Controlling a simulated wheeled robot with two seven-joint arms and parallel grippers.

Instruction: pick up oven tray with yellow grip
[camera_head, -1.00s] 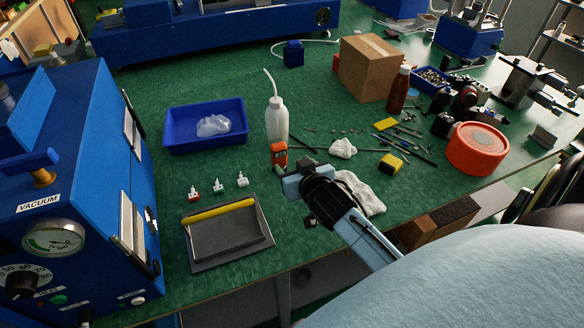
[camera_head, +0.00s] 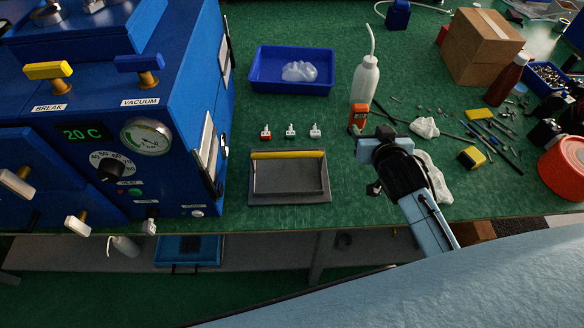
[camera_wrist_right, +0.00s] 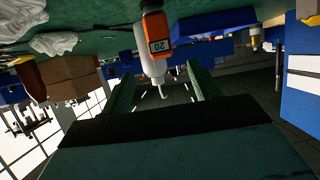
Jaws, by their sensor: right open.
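The oven tray (camera_head: 288,190) is a dark grey flat tray with a yellow grip (camera_head: 288,154) along its back edge. It lies flat on the green bench near the front edge, right of the blue machine. My right gripper (camera_head: 370,140) is above the bench, to the right of the tray and apart from it. The tray cannot be made out in the wrist view. My left gripper is not in view.
The blue machine (camera_head: 120,110) with levers and a gauge stands left of the tray. Several small connectors (camera_head: 290,131) lie behind the tray. The orange meter (camera_head: 358,117), white bottle (camera_head: 366,80) and blue bin (camera_head: 291,84) stand farther back. Bare bench lies between tray and gripper.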

